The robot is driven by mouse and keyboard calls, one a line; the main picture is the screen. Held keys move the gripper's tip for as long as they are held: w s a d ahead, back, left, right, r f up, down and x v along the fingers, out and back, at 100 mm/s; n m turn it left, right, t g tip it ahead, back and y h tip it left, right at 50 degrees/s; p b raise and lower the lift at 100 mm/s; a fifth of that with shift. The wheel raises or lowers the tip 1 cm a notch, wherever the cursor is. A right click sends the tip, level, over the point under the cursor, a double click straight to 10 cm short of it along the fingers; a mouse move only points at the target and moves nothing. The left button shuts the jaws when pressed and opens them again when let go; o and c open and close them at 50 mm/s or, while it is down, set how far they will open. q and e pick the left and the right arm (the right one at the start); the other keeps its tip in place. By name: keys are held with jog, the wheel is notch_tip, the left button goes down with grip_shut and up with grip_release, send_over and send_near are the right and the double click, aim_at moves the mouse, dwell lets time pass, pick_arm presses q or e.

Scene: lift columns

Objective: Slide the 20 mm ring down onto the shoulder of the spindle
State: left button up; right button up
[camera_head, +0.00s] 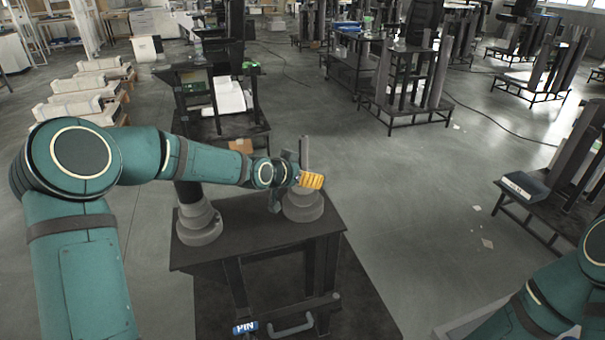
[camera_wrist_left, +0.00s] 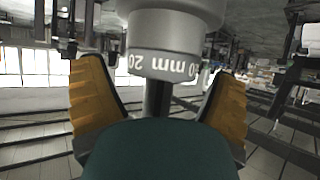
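The ring marked "20 mm" (camera_wrist_left: 160,65) is grey; its lettering is upside down in the left wrist view. It lies against a wider grey body, around or in line with a thin dark rod (camera_wrist_left: 158,98). My left gripper (camera_wrist_left: 160,105) is open, its yellow fingers spread on both sides of the rod, with gaps visible. In the head view my left gripper (camera_head: 311,180) is at the right-hand spindle (camera_head: 305,150), just above its stepped grey base (camera_head: 303,208). I cannot tell whether the ring touches the shoulder. My right gripper is out of view.
The spindle stands on a dark table (camera_head: 255,232). A second column with a stepped grey base (camera_head: 199,226) stands to its left. Open floor lies to the right.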

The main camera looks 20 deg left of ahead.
pick_arm(q)
jog(key=v, duration=1.2)
dwell(0.3)
dwell(0.7)
